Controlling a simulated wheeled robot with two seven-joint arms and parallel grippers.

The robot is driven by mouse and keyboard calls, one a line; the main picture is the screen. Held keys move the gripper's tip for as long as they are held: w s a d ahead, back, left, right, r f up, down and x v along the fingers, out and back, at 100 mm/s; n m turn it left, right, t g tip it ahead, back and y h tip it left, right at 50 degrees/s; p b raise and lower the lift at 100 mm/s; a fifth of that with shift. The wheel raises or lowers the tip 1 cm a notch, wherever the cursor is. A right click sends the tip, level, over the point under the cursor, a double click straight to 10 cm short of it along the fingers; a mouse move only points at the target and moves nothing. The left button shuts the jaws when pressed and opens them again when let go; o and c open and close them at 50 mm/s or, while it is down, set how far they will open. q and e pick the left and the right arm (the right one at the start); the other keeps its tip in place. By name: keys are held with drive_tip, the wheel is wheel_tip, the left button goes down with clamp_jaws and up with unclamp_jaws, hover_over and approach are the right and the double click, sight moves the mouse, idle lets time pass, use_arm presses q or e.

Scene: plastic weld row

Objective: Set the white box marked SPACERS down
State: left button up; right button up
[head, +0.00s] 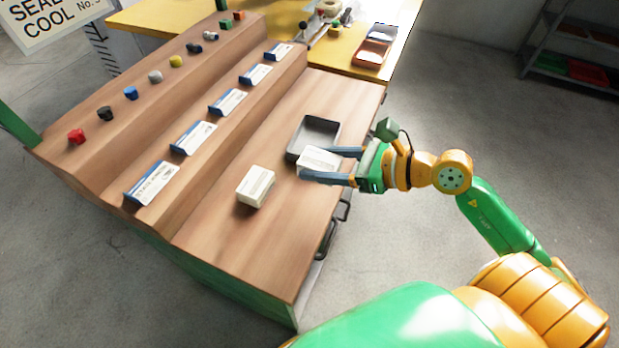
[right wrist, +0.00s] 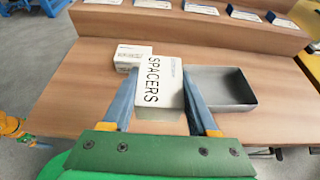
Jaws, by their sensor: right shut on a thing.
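The white box marked SPACERS (head: 317,157) is between the blue-grey fingers of my right gripper (head: 322,163), which is shut on it. In the right wrist view the box (right wrist: 158,82) shows its black lettering, with a finger of my right gripper (right wrist: 160,95) on each side. The box is over the lower wooden step, by the near edge of a grey tray (head: 301,137). I cannot tell whether its underside touches anything. A second white box (head: 256,186) stands on the step, apart from the held one.
The tray (right wrist: 251,85) looks empty. The lower step of the wooden bench (head: 228,235) is clear around the second box. Several label holders (head: 193,137) line the middle step, and coloured knobs (head: 131,93) line the top. A yellow table (head: 282,18) stands behind.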

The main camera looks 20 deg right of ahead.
sight(310, 185)
drive_tip(key=f, duration=0.2)
drive_tip(key=w+f, duration=0.1)
drive_tip(key=f, duration=0.1)
drive_tip(key=w+a+f, duration=0.1)
drive_tip(key=shift+w+f+b, duration=0.2)
drive_tip(key=shift+f+b, duration=0.2)
drive_tip(key=shift+f, duration=0.2)
drive_tip(key=shift+f, duration=0.1)
drive_tip(key=shift+f, duration=0.15)
drive_tip(key=o, duration=1.1)
